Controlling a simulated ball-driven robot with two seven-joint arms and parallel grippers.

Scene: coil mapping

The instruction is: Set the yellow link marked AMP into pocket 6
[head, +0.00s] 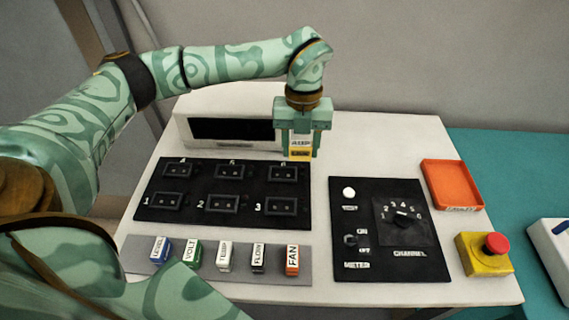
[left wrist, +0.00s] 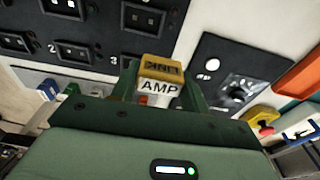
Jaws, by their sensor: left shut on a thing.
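My left gripper (head: 300,150) is shut on the yellow link marked AMP (head: 300,148). The black pocket board (head: 147,212) has two rows of pockets. Pocket 6 (head: 284,173) is at the back right, just below and left of the link in the picture. It looks empty. My right gripper is not in view.
Several labelled links, including LEVEL (head: 160,250) and FAN (head: 292,259), stand on a grey strip in front. A black meter panel (head: 385,268) lies to the right. Beyond it are an orange tray (head: 452,165) and a red-buttoned yellow box (head: 484,263). A display box (head: 185,130) stands behind the board.

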